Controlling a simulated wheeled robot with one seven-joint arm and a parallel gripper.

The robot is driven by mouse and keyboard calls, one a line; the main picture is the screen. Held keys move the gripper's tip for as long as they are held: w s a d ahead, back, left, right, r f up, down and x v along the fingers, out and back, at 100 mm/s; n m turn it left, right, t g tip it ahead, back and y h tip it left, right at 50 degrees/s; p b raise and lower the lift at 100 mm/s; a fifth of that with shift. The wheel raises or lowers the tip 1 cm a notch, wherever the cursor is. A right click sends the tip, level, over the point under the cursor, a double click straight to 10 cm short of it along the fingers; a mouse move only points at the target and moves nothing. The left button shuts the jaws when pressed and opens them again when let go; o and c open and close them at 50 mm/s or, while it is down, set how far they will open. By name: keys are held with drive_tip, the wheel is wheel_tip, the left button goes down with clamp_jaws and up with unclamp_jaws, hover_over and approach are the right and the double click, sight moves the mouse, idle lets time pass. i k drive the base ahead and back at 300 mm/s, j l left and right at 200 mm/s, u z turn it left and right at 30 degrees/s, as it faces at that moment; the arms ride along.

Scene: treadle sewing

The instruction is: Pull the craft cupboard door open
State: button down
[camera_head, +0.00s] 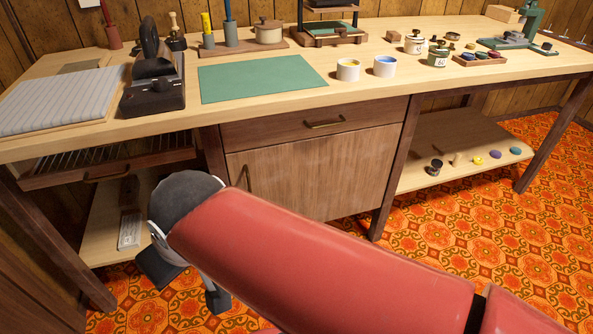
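The craft cupboard door (325,175) is a brown wooden panel under the workbench, below a drawer. It looks shut, flush in its frame. My gripper (188,284) is low at the left, over the patterned floor, beyond the end of my red arm. Its two dark fingers show apart, with nothing seen between them, though the arm hides part of it. It is below and left of the handle and does not appear to touch the door.
The drawer (315,124) above the door is shut. A wire rack drawer (105,165) hangs at the left above a low shelf. A right-hand shelf (440,160) holds small items. The workbench top (420,82) carries pots and tools. Orange carpet (480,225) is clear at the right.

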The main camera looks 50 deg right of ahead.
sight(324, 178)
drive_tip(key=z, duration=1.95)
drive_tip(key=k+u, duration=0.2)
